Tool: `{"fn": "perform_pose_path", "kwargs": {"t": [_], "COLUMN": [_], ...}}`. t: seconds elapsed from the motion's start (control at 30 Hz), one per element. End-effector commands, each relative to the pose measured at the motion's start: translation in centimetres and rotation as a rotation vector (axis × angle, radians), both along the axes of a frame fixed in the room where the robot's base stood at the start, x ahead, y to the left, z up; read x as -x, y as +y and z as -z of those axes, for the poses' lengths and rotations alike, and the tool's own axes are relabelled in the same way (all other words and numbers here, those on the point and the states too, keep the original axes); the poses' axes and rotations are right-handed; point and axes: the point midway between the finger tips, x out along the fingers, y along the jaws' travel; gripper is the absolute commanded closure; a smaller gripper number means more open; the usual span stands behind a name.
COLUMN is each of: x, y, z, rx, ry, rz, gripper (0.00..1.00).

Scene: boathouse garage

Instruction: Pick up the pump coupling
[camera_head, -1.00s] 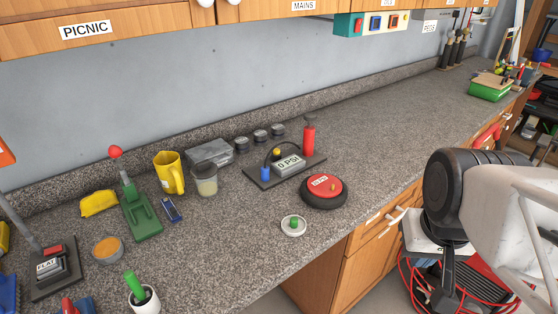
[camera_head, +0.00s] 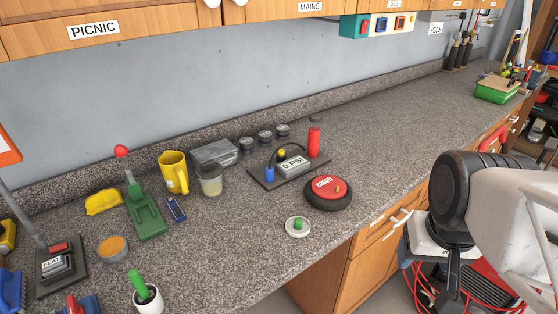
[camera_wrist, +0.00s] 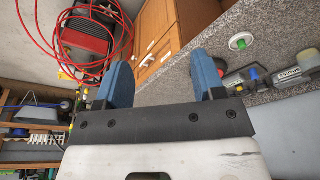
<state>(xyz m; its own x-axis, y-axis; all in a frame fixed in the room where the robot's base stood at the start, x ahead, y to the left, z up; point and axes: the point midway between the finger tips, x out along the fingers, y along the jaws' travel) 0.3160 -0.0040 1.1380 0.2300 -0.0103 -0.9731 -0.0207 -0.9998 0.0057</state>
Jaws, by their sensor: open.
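A pump board (camera_head: 322,161) stands on the counter with a 0 PSI gauge (camera_head: 293,164), a red cylinder (camera_head: 314,141), a black hose, a yellow cap (camera_head: 281,154) and a blue fitting (camera_head: 270,174). The fitting may be the pump coupling, but I cannot tell for certain. The blue fitting also shows in the wrist view (camera_wrist: 254,74). My gripper (camera_wrist: 160,60) is open, with nothing between its blue fingers. It is apart from the board, over the counter's front edge and the floor side. Its right finger overlaps part of the board's surroundings in the wrist view.
A red-topped black round object (camera_head: 328,193) and a white disc with a green knob (camera_head: 298,227) lie in front of the board. A clear jar (camera_head: 210,181), yellow mug (camera_head: 173,172) and green lever stand (camera_head: 146,215) are left. The counter to the right is largely bare.

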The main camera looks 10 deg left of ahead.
Motion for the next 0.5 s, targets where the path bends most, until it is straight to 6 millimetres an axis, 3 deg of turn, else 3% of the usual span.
{"fn": "perform_pose_path", "kwargs": {"t": [0.27, 0.5], "x": [-0.2, -2.6], "y": [0.1, 0.8], "z": [-0.1, -0.8], "rx": [-0.002, -0.017], "ry": [0.001, 0.013], "rz": [0.004, 0.050], "gripper": [0.37, 0.37]}}
